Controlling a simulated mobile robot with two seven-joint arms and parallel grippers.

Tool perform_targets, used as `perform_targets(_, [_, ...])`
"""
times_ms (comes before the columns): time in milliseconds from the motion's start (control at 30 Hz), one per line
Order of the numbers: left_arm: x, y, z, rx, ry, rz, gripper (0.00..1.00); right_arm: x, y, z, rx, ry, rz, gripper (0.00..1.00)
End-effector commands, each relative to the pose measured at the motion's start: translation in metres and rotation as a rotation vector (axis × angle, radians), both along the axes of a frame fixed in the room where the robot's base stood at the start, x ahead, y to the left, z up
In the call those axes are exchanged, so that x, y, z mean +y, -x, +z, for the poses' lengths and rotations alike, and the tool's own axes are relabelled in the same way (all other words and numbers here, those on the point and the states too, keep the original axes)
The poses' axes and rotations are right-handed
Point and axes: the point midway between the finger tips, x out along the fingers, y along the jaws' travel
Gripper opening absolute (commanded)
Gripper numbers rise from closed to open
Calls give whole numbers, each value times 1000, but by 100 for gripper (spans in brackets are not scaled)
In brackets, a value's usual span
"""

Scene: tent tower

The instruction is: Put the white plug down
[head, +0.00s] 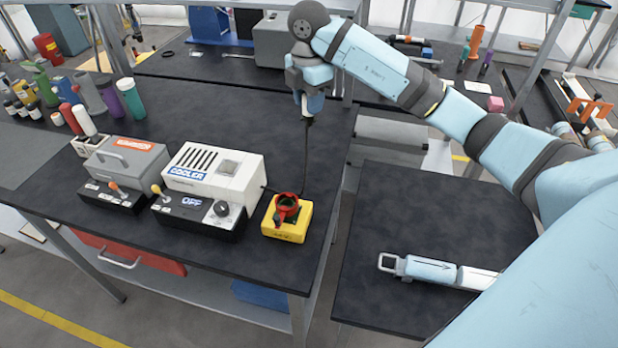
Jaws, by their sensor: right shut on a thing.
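My right gripper (308,108) points down above the far right part of the dark table (235,100). A dark cable (306,155) hangs from below the gripper. It runs down to the table and toward the white cooler box (226,168), which has a dark front panel reading "OFF". Whether the plug touches the table cannot be told. My left gripper is out of view.
A yellow box with a red emergency knob (287,217) stands at the table's right edge. A grey case (118,165) and several bottles stand on the left. A lower dark table (385,215) at right holds a blue-and-white tool (430,270). The dark tabletop's middle is clear.

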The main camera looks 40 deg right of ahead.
Motion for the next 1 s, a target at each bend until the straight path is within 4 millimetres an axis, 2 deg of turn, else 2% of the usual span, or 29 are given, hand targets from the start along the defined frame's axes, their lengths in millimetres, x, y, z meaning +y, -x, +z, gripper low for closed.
perform_targets(400, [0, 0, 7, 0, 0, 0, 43, 0, 2, -108, 7, 1, -3, 8])
perform_targets(500, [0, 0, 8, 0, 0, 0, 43, 0, 1, -129, 6, -1, -2, 8])
perform_targets(600, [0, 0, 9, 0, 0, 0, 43, 0, 1, -142, 3, 0, -1, 8])
perform_targets(833, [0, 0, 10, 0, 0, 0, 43, 0, 1, -160, 4, 1, -2, 8])
perform_targets(1000, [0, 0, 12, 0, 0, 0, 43, 0, 1, -185, 4, -1, -2, 8])
